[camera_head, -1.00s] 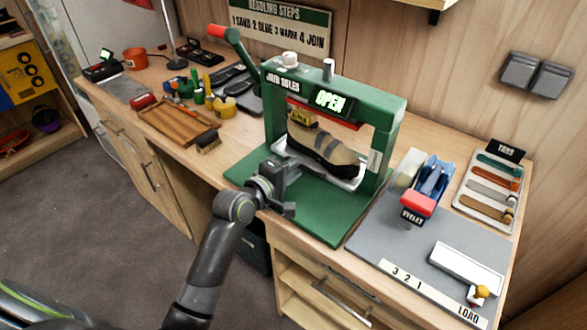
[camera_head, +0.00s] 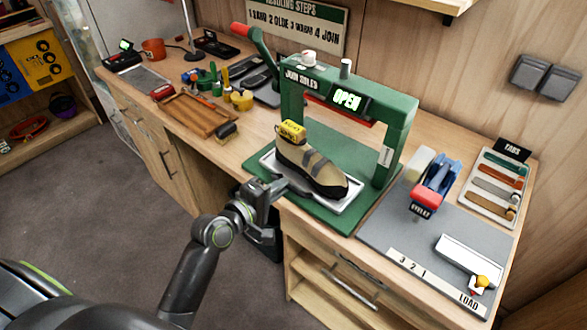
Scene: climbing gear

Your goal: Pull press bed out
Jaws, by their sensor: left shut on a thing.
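The green press (camera_head: 396,140) stands on the workbench, its display reading OPEN. Its pale press bed (camera_head: 342,205) lies forward of the frame on the green base plate (camera_head: 331,222). A tan and dark climbing shoe (camera_head: 312,170) with a yellow tag at its heel sits on the bed. My left gripper (camera_head: 277,187) is at the bed's front edge, shut on what looks like the bed's front handle, which the fingers mostly hide. My right gripper is not in view.
A blue and red eyelet tool (camera_head: 433,187) stands on the grey mat (camera_head: 385,226) to the right. A tray of coloured tabs (camera_head: 493,186) lies farther right. A wooden tray (camera_head: 197,115) and brush (camera_head: 226,131) lie left of the press. Open floor lies before the bench.

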